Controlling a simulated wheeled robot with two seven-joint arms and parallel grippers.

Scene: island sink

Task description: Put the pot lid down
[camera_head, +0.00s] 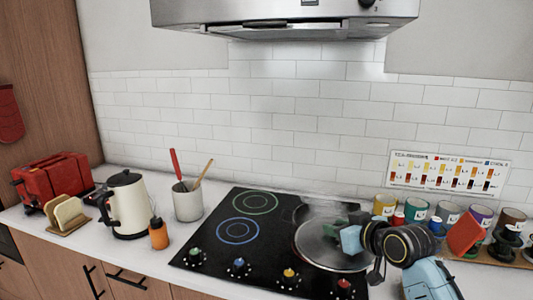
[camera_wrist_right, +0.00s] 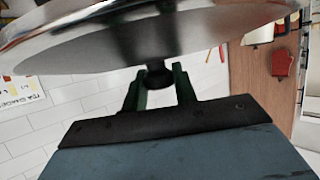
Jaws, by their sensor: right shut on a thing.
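The pot lid (camera_head: 318,248) is a round, shiny disc over the right side of the black cooktop (camera_head: 215,262). My right gripper (camera_head: 345,228) is at its upper right side. In the right wrist view the lid (camera_wrist_right: 90,45) fills the top, and its dark knob (camera_wrist_right: 157,77) sits between the two green fingers of my right gripper (camera_wrist_right: 158,85), which are shut on it. The lid and my arm hide what is beneath, so I cannot tell whether the lid touches anything. My left gripper is not in view.
A kettle (camera_head: 128,205), an orange bottle (camera_head: 158,235), a utensil crock (camera_head: 188,204) and a red toaster (camera_head: 55,178) stand left of the cooktop. Several mugs (camera_head: 449,212) stand at the right, near my arm. A range hood (camera_head: 285,15) hangs above. The cooktop's left part is clear.

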